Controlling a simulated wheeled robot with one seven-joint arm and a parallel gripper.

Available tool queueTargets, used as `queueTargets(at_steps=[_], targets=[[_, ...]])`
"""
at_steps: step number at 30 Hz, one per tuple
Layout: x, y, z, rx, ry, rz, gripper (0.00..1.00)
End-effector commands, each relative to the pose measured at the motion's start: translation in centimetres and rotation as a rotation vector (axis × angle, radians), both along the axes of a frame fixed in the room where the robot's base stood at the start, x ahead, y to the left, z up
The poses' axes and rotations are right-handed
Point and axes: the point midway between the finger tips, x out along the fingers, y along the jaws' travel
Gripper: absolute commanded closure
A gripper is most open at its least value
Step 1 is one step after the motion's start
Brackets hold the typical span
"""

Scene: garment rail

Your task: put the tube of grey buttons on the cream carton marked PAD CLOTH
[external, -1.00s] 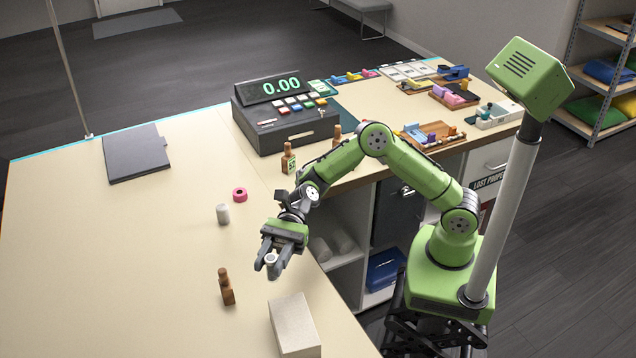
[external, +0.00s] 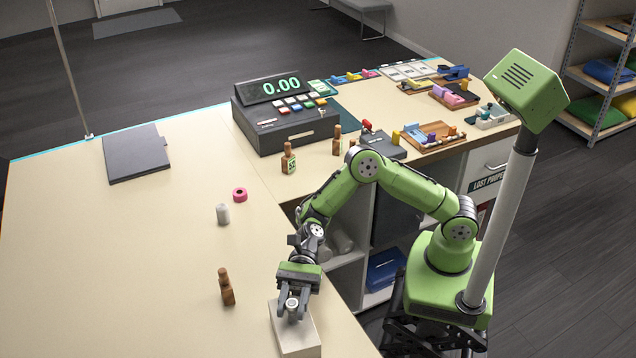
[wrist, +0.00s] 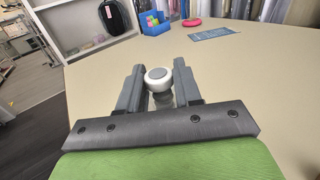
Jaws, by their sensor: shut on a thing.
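My gripper (external: 292,302) is shut on the tube of grey buttons (external: 292,304), whose round top shows between the fingers. In the wrist view the tube's white cap with a grey centre (wrist: 159,74) sits between the two fingers, with its grey contents just below. The cream carton (external: 298,338) lies near the counter's front edge. In the external view my gripper and the tube are over the carton's far part. I cannot tell whether the tube touches the carton. No marking on the carton can be read.
A brown bottle (external: 227,287) stands left of the carton. A dark folder (external: 136,155), a till (external: 286,115) and another brown bottle (external: 288,159) are at the back.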

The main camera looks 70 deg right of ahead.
Motion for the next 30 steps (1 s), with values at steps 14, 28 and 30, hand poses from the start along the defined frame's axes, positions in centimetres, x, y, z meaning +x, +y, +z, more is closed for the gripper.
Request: queueTargets(at_steps=[14, 28, 30], targets=[[0.0, 0.0, -0.2, 0.0, 0.0, 0.0, 0.41], [1.5, -8.3, 0.2, -0.001, 0.002, -0.007, 0.41], [1.7, -9.8, 0.2, 0.0, 0.002, -0.006, 0.41]])
